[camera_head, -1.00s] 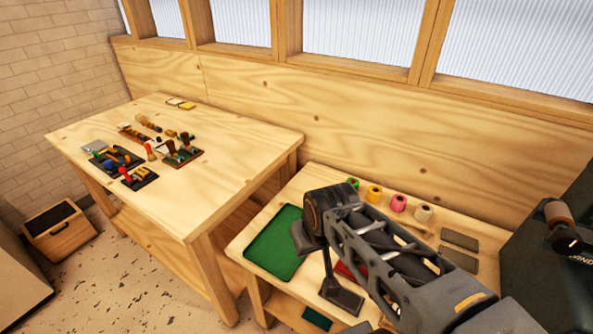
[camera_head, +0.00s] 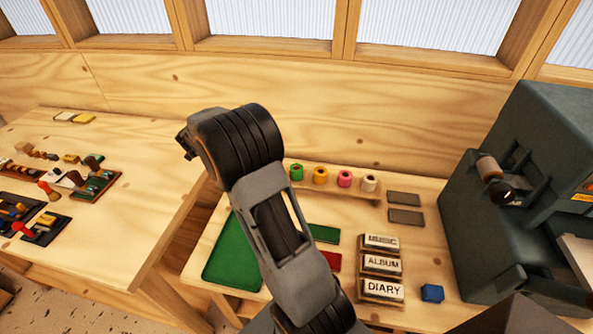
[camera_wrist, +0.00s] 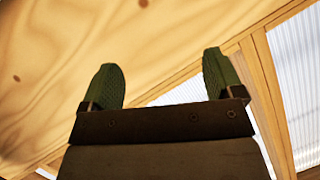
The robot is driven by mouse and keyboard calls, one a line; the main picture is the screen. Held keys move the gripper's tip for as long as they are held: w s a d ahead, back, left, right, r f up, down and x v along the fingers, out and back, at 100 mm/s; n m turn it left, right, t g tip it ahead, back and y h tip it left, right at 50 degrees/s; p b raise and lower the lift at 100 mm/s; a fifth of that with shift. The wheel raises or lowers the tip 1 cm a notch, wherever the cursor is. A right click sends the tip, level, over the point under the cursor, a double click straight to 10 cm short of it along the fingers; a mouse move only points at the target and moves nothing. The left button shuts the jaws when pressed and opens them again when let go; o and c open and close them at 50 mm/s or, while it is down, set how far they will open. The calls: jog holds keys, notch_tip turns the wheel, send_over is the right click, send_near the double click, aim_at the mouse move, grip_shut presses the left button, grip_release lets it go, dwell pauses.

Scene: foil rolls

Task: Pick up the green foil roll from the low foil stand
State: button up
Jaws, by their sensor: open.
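The green foil roll (camera_head: 297,172) stands at the left end of a row of rolls on the low foil stand (camera_head: 345,190), near the back of the low bench. My arm is raised in front of the bench, left of and nearer than the roll in the head view. My gripper's fingers are hidden there. In the wrist view my gripper (camera_wrist: 163,85) shows two green padded fingers spread apart with nothing between them. Behind them are only the wood wall and a window, so it points away from the stand.
A green tray (camera_head: 225,262), labelled blocks (camera_head: 382,264) and a blue block (camera_head: 432,293) lie on the bench. A dark machine (camera_head: 520,190) stands at right, a tool table (camera_head: 110,225) at left.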

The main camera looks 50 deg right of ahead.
jog(key=s+d+f+m+g+h, duration=0.3)
jog(key=d+f+m+g+h, duration=0.15)
jog(key=d+f+g, duration=0.3)
jog(key=m+g+y, duration=0.2)
jog(key=m+g, duration=0.3)
jog(key=g, duration=0.3)
send_near(293, 168)
jog(key=shift+n+g, duration=0.25)
jog(key=shift+g, duration=0.2)
jog(key=x, duration=0.5)
jog(key=shift+f+b, duration=0.2)
jog(key=shift+b, duration=0.1)
jog(key=shift+w+b+x, duration=0.2)
jog(key=shift+b+x, duration=0.85)
jog(key=shift+x, duration=2.25)
jog(key=c, duration=1.1)
